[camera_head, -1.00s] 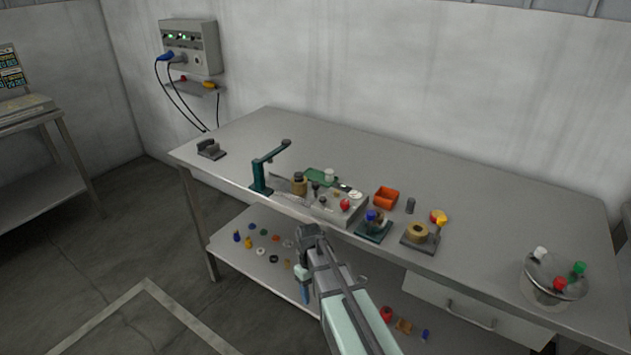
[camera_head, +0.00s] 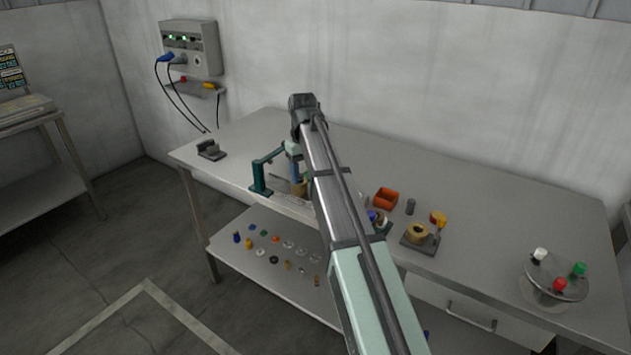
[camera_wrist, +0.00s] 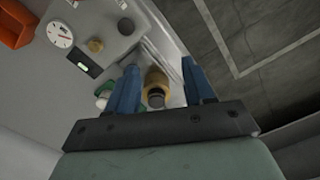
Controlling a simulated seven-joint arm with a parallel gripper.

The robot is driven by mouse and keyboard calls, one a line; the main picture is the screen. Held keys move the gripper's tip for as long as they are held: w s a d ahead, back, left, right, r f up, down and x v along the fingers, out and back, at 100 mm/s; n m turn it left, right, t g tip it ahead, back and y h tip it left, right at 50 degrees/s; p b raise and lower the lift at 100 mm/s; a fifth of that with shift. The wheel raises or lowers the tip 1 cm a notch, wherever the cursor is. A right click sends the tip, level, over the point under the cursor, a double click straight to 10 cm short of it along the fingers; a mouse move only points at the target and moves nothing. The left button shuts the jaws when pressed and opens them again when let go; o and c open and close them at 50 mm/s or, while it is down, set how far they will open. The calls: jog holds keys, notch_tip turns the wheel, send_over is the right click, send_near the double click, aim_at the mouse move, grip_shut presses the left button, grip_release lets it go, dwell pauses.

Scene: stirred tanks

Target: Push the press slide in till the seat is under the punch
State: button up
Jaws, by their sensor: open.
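The teal press frame (camera_head: 259,178) stands near the bench's front left, its upper arm reaching right. A brass cylinder (camera_head: 299,189) with a dark top stands to its right; I cannot tell for sure whether it belongs to the slide. The cylinder also shows in the wrist view (camera_wrist: 157,80). My gripper (camera_head: 296,172) points down over it, its fingers partly hidden by my arm. In the wrist view my gripper (camera_wrist: 160,67) is open, a blue finger on each side of the cylinder; contact is unclear. The seat and punch cannot be made out.
A grey panel with a dial (camera_wrist: 61,35) lies beside the cylinder. An orange bin (camera_head: 386,197), a brass ring on a plate (camera_head: 418,232) and a round holder with coloured caps (camera_head: 556,277) stand to the right. My arm hides the middle.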

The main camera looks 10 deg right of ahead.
jog(key=w+d+r+m, duration=0.3)
jog(key=w+d+r, duration=0.1)
jog(key=r, duration=0.4)
send_near(305, 188)
jog(key=s+d+f, duration=0.1)
jog(key=f, duration=0.1)
jog(key=s+d+f, duration=0.2)
jog(key=f, duration=0.1)
jog(key=shift+f, duration=0.3)
grip_shut()
jog(key=shift+w, duration=0.15)
